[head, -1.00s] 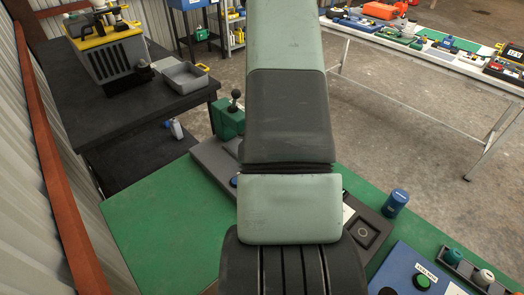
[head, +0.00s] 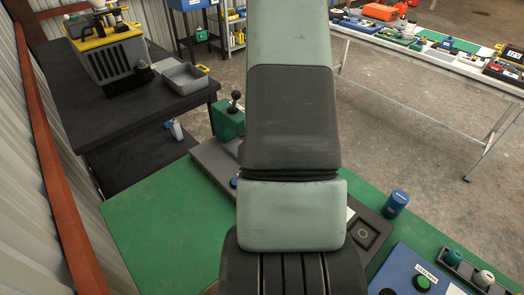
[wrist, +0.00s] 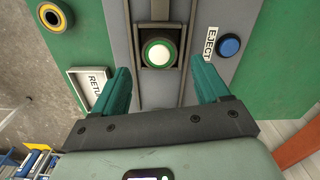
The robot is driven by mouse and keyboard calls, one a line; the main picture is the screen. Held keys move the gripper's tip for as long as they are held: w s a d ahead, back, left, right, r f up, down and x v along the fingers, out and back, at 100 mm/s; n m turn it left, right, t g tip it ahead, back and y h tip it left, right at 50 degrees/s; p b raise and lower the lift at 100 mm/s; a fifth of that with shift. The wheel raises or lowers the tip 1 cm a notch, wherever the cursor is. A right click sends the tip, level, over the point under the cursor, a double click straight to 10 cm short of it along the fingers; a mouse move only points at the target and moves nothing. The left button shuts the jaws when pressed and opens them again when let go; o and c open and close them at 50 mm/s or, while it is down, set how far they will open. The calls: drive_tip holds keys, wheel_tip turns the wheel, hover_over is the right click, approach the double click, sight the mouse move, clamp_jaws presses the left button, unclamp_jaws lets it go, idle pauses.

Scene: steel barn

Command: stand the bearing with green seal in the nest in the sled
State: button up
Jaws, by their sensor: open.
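In the wrist view, a round piece with a white face and a green ring (wrist: 159,53), which looks like the bearing with green seal, sits in a dark square-framed holder (wrist: 142,52), apparently the sled's nest. The holder lies in a grey channel. My gripper (wrist: 163,82) is open, its two green fingers apart on either side of the channel, nearer the camera than the piece. Nothing shows between the fingers at their tips. I cannot tell how the piece is seated. In the head view my arm hides the gripper and this piece.
A blue button (wrist: 229,46) marked EJECT stands right of the channel. A white-framed label or tray (wrist: 88,84) and a yellow ring (wrist: 50,17) lie left. In the head view, a blue canister (head: 395,204) and a blue button box (head: 402,270) stand right; the green bench (head: 165,225) is clear at left.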

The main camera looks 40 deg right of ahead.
wheel_tip(320, 180, up, 8)
idle(0.7)
drive_tip(key=s+a+r+m+t, duration=0.1)
drive_tip(key=s+a+r, duration=0.2)
drive_tip(key=a+r, duration=0.8)
drive_tip(key=s+a+r+m+t, duration=0.1)
drive_tip(key=s+a+r+t, duration=0.1)
drive_tip(key=a+r, duration=0.85)
drive_tip(key=s+a+r+t, duration=0.2)
drive_tip(key=s+a+r, duration=0.1)
drive_tip(key=s+a, duration=0.5)
drive_tip(key=shift+s+a+r, duration=0.2)
drive_tip(key=shift+s+r, duration=0.15)
drive_tip(key=shift+s, duration=0.6)
